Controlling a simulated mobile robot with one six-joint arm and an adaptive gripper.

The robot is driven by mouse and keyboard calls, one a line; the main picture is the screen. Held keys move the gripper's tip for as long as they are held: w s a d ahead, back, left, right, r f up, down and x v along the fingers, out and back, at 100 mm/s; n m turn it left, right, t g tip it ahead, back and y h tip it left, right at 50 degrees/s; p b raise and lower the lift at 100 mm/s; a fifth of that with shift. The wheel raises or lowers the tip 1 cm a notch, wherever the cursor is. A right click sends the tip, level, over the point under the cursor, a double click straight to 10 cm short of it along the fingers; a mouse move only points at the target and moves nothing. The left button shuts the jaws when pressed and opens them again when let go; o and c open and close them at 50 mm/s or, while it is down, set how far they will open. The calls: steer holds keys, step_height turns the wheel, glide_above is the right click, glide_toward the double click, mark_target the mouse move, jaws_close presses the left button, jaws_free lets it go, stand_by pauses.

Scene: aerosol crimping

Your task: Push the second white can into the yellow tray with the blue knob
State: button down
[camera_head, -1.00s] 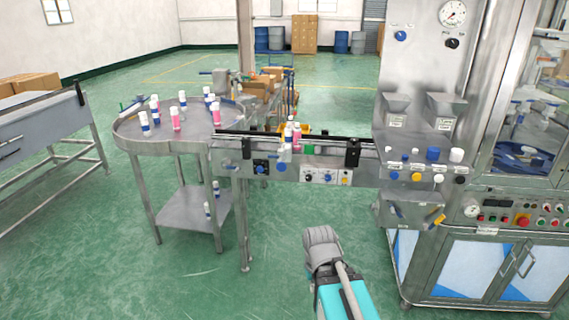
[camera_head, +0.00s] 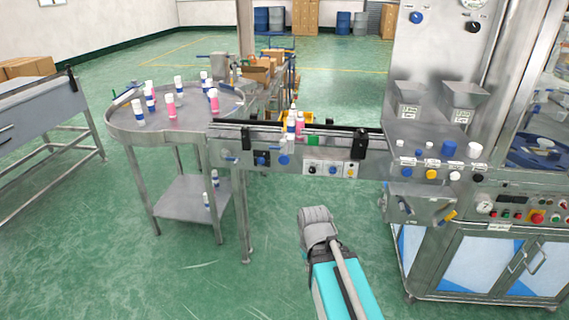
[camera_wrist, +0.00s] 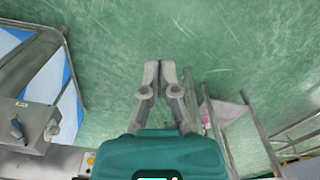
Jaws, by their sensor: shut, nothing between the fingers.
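Several white cans with blue bands stand on the round steel table, one of them a white can (camera_head: 138,112) at its left, among pink ones. Another white can with a blue band (camera_head: 291,122) stands on the conveyor (camera_head: 240,134), close to a pink can (camera_head: 300,123). I cannot tell which is the second can. A blue knob (camera_head: 284,160) sits on the conveyor's front. My gripper (camera_wrist: 167,66) is shut and empty in the wrist view, over the green floor and away from the cans.
The steel machine (camera_head: 500,165) with hoppers and knobs stands at the right. The round table (camera_head: 120,128) has a lower shelf (camera_head: 180,204) holding two cans. A steel bench (camera_head: 40,110) is at the far left. Green floor before the conveyor is open.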

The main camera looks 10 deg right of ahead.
mark_target(283, 160)
steer(key=w+d+r+n+t+h+b, duration=0.1)
steer(key=w+d+n+t+h+b, duration=0.2)
steer(key=w+n, duration=0.55)
steer(key=w+d+n+t+h+b, duration=0.2)
steer(key=w+n+t+h+b, duration=0.25)
steer(key=w, duration=0.65)
steer(key=w+a+r+n+t+y+b, duration=0.1)
steer(key=w+a+r+n+t+b, duration=0.1)
steer(key=w+a+n+t, duration=0.3)
steer(key=w+a+r+n+t+y+b, duration=0.1)
steer(key=w+n, duration=0.6)
steer(key=n, duration=0.7)
steer(key=a+r+t+b, duration=0.1)
steer(key=a+r+t, duration=0.1)
steer(key=a+t, duration=0.1)
steer(key=shift+w+a+r+n+t, duration=0.3)
steer(key=shift+a+r+t, duration=0.1)
steer(key=shift+a, duration=0.25)
steer(key=shift+w+d, duration=0.1)
steer(key=x, duration=1.3)
steer(key=shift+w+d+f, duration=0.15)
steer(key=shift+w, duration=0.15)
